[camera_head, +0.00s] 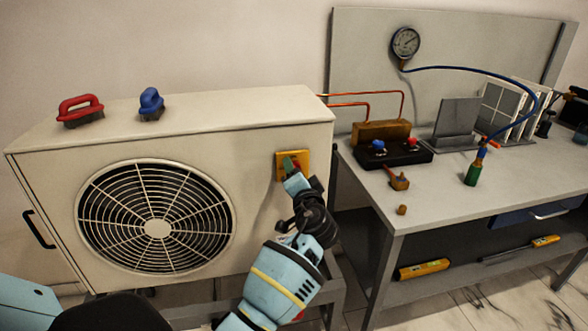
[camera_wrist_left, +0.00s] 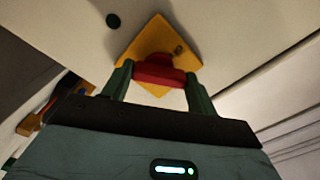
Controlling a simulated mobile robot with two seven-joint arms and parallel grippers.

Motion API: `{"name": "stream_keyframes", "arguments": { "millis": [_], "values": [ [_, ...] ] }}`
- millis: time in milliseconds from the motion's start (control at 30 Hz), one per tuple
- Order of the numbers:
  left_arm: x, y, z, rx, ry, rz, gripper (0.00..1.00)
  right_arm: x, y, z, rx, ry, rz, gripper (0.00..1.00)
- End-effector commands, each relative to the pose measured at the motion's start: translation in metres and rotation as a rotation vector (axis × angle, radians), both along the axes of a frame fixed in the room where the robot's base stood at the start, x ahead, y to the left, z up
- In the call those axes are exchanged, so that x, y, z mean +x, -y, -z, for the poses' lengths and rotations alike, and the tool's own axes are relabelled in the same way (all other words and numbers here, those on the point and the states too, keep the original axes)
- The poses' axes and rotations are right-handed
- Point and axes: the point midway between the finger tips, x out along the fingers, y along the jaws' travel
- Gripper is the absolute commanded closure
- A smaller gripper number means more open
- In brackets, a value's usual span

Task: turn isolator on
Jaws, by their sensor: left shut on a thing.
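The isolator is a yellow square plate (camera_head: 280,174) with a red handle, on the front of the beige fan unit (camera_head: 255,140) near its right edge. In the left wrist view the plate (camera_wrist_left: 155,38) looks like a diamond. The red handle (camera_wrist_left: 158,76) lies across it, diagonal to the plate's edges. My left gripper (camera_head: 291,163) is at the plate, and its green fingers (camera_wrist_left: 160,73) are shut on the two ends of the handle. In the head view the gripper hides most of the handle. My right gripper does not show.
A red brush (camera_head: 80,108) and a blue brush (camera_head: 151,103) lie on the unit's top. The grey bench (camera_head: 400,222) at right bears a manifold (camera_head: 392,154), a green torch (camera_head: 474,170) and a blue hose. A gauge (camera_head: 406,42) hangs on the back panel. Copper pipes run behind the unit.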

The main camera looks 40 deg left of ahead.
Motion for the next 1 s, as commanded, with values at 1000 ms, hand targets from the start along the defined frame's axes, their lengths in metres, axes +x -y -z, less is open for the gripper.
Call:
{"name": "stream_keyframes", "arguments": {
  "millis": [1000],
  "values": [
    [0.001, 0.001, 0.0, 0.371, -0.434, 0.001, 0.65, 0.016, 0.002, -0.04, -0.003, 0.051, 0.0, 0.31]
  ]
}}
